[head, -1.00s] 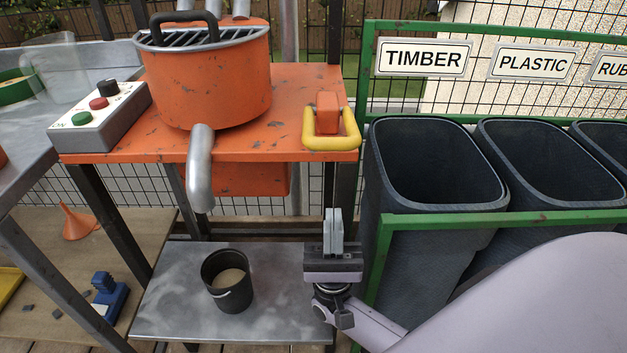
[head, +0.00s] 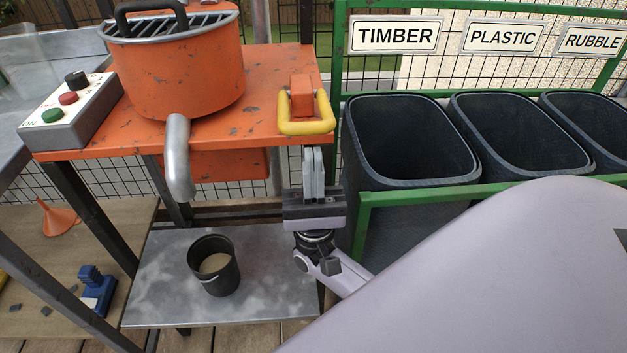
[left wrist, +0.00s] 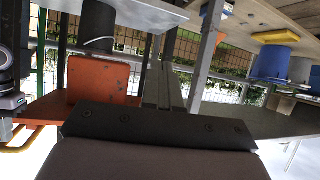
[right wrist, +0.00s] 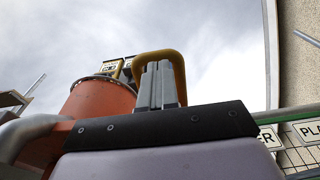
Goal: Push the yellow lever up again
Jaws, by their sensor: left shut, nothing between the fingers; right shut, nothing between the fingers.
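The yellow lever (head: 306,128) is a U-shaped bar on an orange block at the front right corner of the orange machine table. Its bar hangs at the table's front edge. My right gripper (head: 313,152) is shut and empty, pointing up just below the bar. In the right wrist view the lever (right wrist: 176,60) arches behind the grey fingertips (right wrist: 160,68); I cannot tell whether they touch it. My left gripper (left wrist: 165,70) shows only in the left wrist view, shut and empty. The lever's yellow bar (left wrist: 18,140) also appears at that view's left edge.
The orange mixer drum (head: 175,75) with its grey spout (head: 178,160) stands left of the lever. A black bucket (head: 214,266) sits on the metal shelf below (head: 160,290). A control box (head: 68,108) is at left. Dark bins (head: 412,140) in a green frame stand close at right.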

